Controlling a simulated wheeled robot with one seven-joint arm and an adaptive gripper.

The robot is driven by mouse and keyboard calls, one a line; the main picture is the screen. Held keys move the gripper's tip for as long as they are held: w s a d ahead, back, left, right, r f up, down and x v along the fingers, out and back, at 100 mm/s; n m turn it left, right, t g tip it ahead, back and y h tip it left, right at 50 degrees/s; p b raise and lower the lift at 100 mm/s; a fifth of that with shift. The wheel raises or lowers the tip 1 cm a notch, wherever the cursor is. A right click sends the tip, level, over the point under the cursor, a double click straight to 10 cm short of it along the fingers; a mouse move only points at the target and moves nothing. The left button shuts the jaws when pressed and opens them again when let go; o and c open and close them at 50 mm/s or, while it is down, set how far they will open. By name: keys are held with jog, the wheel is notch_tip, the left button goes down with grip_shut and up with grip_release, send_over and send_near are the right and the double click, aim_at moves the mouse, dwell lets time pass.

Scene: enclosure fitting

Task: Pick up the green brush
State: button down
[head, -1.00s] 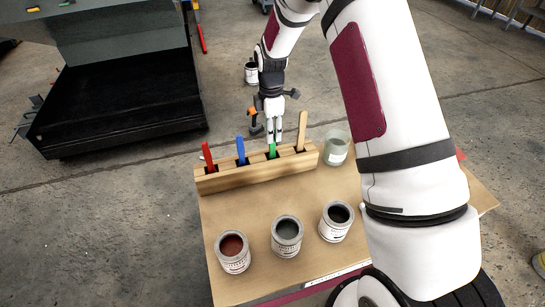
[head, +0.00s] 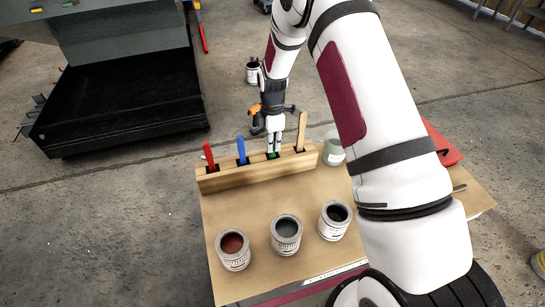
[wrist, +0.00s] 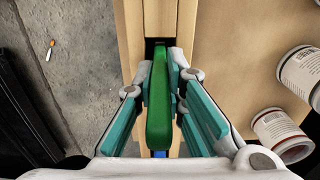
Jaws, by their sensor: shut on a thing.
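The green brush (head: 272,155) stands in a slot of the wooden holder (head: 225,181), between the blue brush (head: 241,151) and the bare wooden handle (head: 301,132). My gripper (head: 274,150) is over it, pointing down, with its fingers around the handle. In the wrist view the green handle (wrist: 159,100) lies between the two teal finger pads of my gripper (wrist: 160,105), which are shut on it. The brush's lower end is hidden in the holder. The red brush (head: 208,157) stands in the leftmost slot.
Several paint cans stand on the table: a red-brown one (head: 233,252), a dark one (head: 286,237) and another dark one (head: 334,221). A glass jar (head: 333,150) stands right of the holder. A red object (head: 443,143) is at the table's right edge.

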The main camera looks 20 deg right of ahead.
notch_tip(320, 180, up, 10)
jog(key=shift+b, duration=0.65)
dwell(0.6)
